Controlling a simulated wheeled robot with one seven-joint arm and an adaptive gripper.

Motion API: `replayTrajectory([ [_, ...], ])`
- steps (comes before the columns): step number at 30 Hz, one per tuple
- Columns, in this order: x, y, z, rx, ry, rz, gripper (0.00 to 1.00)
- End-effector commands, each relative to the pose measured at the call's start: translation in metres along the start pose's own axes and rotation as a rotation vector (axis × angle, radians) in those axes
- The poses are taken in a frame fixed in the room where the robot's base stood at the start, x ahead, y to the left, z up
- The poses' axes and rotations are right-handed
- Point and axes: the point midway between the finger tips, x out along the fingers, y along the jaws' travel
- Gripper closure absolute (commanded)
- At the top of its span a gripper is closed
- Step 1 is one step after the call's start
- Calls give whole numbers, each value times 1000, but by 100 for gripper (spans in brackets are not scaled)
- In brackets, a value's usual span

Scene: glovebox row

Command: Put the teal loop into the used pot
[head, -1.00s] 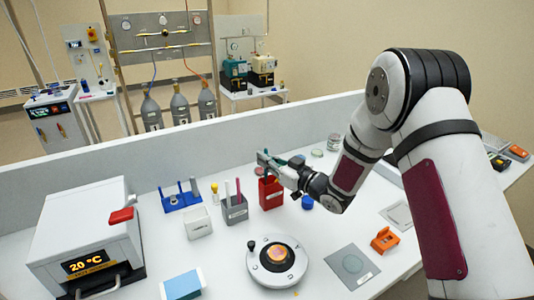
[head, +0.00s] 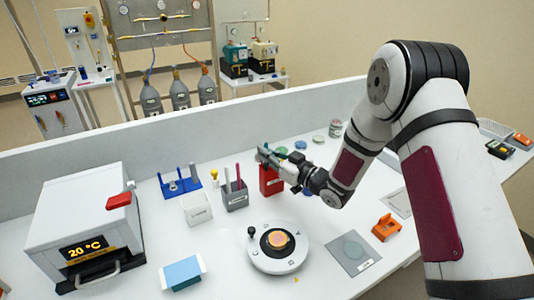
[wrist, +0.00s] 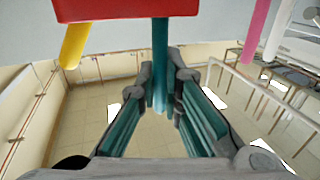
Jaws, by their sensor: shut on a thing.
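My gripper (wrist: 163,88) is shut on the teal loop (wrist: 160,60), whose straight stem stands between the fingertips. The wrist picture appears inverted. There the stem meets the edge of a red pot (wrist: 110,9); I cannot tell whether its end is inside or behind it. In the head view the red pot (head: 271,181) stands on the bench with my gripper (head: 264,154) just above its top. The pot has a small label, too small to read, so I cannot confirm which pot is the used one. A yellow stem (wrist: 73,45) also shows beside the pot's edge.
A grey pot (head: 235,198) with pink stems and a white pot (head: 197,209) stand left of the red pot. A blue rack (head: 180,188) is farther left. A round device (head: 278,257), blue-and-white box (head: 182,273) and orange holder (head: 386,227) are in front.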

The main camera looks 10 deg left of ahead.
Motion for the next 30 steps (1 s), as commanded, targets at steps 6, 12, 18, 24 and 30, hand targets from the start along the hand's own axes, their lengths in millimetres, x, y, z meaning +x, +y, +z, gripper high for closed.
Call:
replayTrajectory([
  [6,0,0,4,1,-1,1,100],
  [12,0,0,8,0,0,1,100],
  [18,0,0,10,0,0,0,100],
  [24,0,0,10,0,0,0,100],
  [30,0,0,9,0,0,0,86],
])
